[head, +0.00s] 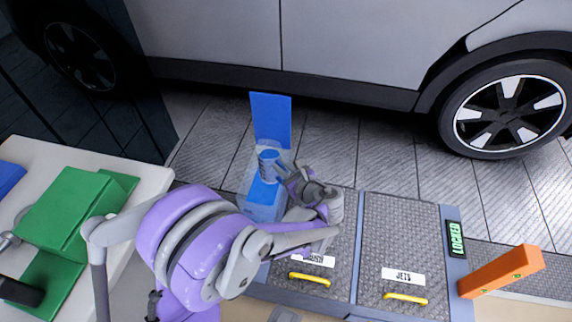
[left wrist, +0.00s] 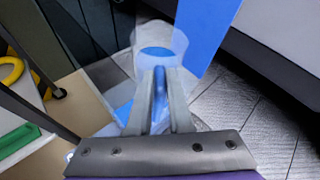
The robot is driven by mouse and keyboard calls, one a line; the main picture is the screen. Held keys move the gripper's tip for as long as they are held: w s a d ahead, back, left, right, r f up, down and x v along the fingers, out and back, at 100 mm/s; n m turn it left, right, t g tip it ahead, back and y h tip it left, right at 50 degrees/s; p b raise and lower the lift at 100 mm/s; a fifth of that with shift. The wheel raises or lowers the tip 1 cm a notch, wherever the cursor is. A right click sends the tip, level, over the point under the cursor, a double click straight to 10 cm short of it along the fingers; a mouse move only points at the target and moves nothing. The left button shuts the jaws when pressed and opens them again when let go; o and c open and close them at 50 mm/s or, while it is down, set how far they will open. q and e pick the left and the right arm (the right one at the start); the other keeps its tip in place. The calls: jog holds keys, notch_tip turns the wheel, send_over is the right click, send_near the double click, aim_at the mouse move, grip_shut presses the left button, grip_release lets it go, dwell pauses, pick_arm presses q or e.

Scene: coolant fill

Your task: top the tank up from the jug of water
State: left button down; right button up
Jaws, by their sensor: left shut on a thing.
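The jug (head: 267,164) is a small clear vessel with blue water in it. My left gripper (head: 284,173) is shut on its handle from the right. The left wrist view shows the jug (left wrist: 160,36) ahead of my left gripper (left wrist: 160,84), with the blue handle between the two fingers. The jug looks about upright, over or just in front of a pale box with blue in it, which seems to be the tank (head: 262,207). The jug and gripper hide part of the tank's top, and I cannot tell whether they touch. My right gripper is not in view.
A blue panel (head: 271,118) stands behind the tank. A white table (head: 40,160) with a green block (head: 65,211) is left. A car (head: 350,45) stands behind.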

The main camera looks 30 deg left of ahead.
aim_at(276, 158)
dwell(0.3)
pick_arm(q)
jog(key=shift+f+g+h+p, duration=0.4)
jog(key=shift+f+h+p, duration=0.1)
jog(key=shift+f+h, duration=0.25)
jog(key=shift+r+g+h+p, duration=0.3)
jog(key=shift+r+h+p, duration=0.45)
jog(key=shift+p, duration=0.5)
dwell(1.0)
jog(key=shift+w+a+r+g+h+p, duration=0.15)
jog(key=shift+a+r+g+h+p, duration=0.2)
jog(key=shift+h+p, duration=0.65)
dwell(0.9)
jog(key=shift+w+a+r+g+h+p, duration=0.1)
jog(key=shift+a+r+g+h+p, duration=0.25)
jog(key=shift+h+p, duration=0.45)
dwell(0.6)
jog(key=shift+w+a+g+h+p, duration=0.2)
jog(key=shift+a+g+h+p, duration=0.25)
jog(key=shift+p, duration=0.3)
jog(key=shift+w+a+f+n+h, duration=0.1)
jog(key=shift+a+n+h, duration=0.15)
jog(key=shift+h, duration=0.3)
